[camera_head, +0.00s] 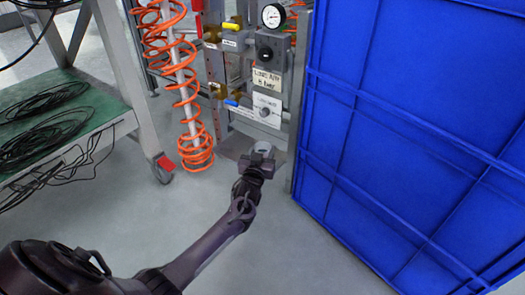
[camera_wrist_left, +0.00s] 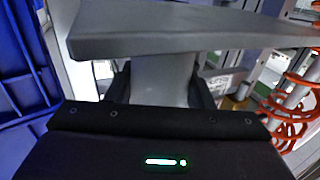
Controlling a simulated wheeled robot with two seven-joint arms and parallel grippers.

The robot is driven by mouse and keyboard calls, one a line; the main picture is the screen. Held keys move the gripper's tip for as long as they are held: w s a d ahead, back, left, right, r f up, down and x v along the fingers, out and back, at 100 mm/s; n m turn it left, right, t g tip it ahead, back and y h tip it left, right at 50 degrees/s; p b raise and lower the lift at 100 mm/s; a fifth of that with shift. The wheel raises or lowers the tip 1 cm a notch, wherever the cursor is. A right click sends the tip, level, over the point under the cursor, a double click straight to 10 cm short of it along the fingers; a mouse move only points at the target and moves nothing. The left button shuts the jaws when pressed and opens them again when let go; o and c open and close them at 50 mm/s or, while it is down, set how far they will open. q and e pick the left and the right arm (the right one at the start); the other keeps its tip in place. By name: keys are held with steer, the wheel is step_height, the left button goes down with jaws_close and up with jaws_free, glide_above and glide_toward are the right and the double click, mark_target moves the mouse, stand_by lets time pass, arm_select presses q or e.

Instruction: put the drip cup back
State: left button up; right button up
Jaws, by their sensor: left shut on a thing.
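The drip cup (camera_head: 264,147) is a small grey cup at the foot of the regulator panel in the head view. My left gripper (camera_head: 260,157) reaches it from the front and is shut on it. In the left wrist view the grey body of the drip cup (camera_wrist_left: 165,80) stands between the two dark fingers of my left gripper (camera_wrist_left: 163,88). A flat grey plate (camera_wrist_left: 190,28) crosses that view close to the cup; whether they touch I cannot tell. It also shows at the panel's foot in the head view (camera_head: 232,147). My right gripper is not in view.
The panel carries a gauge (camera_head: 274,15) and a labelled plate (camera_head: 267,80). A blue crate-like wall (camera_head: 400,130) stands close on the right. An orange coiled hose (camera_head: 190,100) hangs on the left, beside a green-topped bench (camera_head: 90,105) with black cables. Open floor lies in front.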

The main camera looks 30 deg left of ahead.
arm_select(q)
steer(key=shift+f, duration=0.25)
steer(key=o, duration=1)
steer(key=shift+o, duration=0.2)
steer(key=p+v, duration=0.4)
steer(key=v, duration=0.3)
steer(key=shift+s+p, duration=0.4)
steer(key=shift+d, duration=0.1)
